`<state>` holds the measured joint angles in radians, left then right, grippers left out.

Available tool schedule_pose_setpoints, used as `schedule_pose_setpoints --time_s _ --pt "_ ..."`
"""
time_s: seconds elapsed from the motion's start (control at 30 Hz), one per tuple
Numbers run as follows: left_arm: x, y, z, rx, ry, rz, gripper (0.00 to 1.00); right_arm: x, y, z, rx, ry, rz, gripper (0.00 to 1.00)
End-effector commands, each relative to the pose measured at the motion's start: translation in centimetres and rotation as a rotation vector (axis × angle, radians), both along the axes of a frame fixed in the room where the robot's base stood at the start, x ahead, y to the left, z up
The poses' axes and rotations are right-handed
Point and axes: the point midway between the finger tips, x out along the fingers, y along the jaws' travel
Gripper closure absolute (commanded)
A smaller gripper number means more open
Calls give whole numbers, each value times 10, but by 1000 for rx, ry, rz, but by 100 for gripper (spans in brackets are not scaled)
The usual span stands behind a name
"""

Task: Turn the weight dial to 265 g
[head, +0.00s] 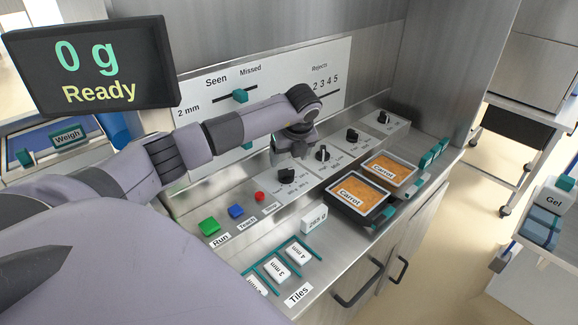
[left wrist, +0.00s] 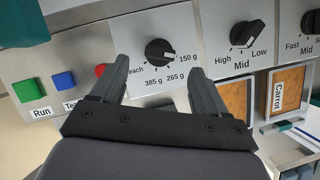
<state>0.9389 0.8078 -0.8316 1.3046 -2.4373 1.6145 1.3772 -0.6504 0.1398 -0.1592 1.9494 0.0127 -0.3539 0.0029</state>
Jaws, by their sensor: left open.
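The weight dial (left wrist: 158,52) is a black knob on a light panel, with the labels "each" (partly hidden), 150 g, 265 g and 385 g around it. Its pointer appears to face right, toward 150 g. It also shows in the head view (head: 287,175), just below my left gripper (head: 293,146). In the left wrist view my left gripper (left wrist: 158,75) is open, with one finger on each side of the dial's lower area. The fingers look apart from the knob. My right gripper is not in view.
Green (head: 209,226), blue (head: 236,211) and red (head: 260,197) buttons lie left of the dial. Other knobs (head: 322,153) stand to its right. The display (head: 92,65) reads 0 g, Ready.

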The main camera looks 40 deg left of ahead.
Motion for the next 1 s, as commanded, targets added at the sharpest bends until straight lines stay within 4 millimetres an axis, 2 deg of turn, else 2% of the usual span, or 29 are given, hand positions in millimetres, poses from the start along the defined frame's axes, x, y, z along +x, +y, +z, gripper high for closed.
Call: schedule_pose_setpoints --time_s 0.2,0.4,0.8,0.97,1.0 --pt "5 10 -32 -3 5 -2 26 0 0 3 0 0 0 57" --pt "9 17 -51 -4 2 -3 26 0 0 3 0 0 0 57" --pt "10 18 -57 -4 1 -7 26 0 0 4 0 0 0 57" --pt "10 18 -57 -5 1 -6 78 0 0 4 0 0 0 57" --pt "10 18 -57 -5 1 -6 82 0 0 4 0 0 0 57"
